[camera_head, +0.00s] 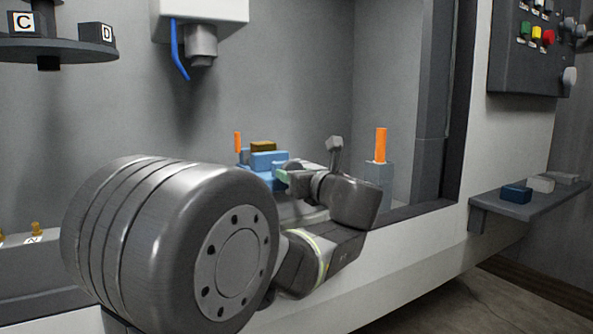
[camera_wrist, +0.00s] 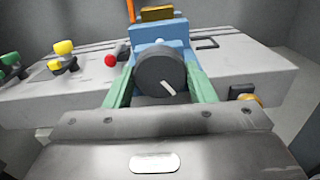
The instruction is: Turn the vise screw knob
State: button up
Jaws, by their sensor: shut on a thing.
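The blue vise (camera_head: 266,160) stands on the bench inside the booth, largely hidden by my arm in the head view. In the wrist view the vise body (camera_wrist: 158,28) is behind its dark round screw knob (camera_wrist: 152,78). The knob has a white pointer mark slanting toward the lower right. My gripper (camera_wrist: 154,82) has green fingers, one on each side of the knob, and is shut on it. In the head view my gripper (camera_head: 283,176) reaches the vise from the right. A brown block (camera_head: 263,146) sits on top of the vise, and it also shows in the wrist view (camera_wrist: 157,14).
Yellow (camera_wrist: 63,48) and green (camera_wrist: 11,60) knobs and a red-ended lever (camera_wrist: 110,60) stand left of the vise. An orange post on a blue-grey block (camera_head: 380,146) stands to its right. A shelf (camera_head: 525,206) holds small blocks outside the booth.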

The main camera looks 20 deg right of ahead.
jog(key=shift+m+p, duration=7.8)
jog(key=shift+m, duration=3.1)
jog(key=o, duration=1)
jog(key=shift+s, duration=0.15)
jog(key=s, duration=0.9)
jog(key=s+d, duration=0.1)
jog(key=s, duration=0.3)
jog(key=shift+s, duration=0.25)
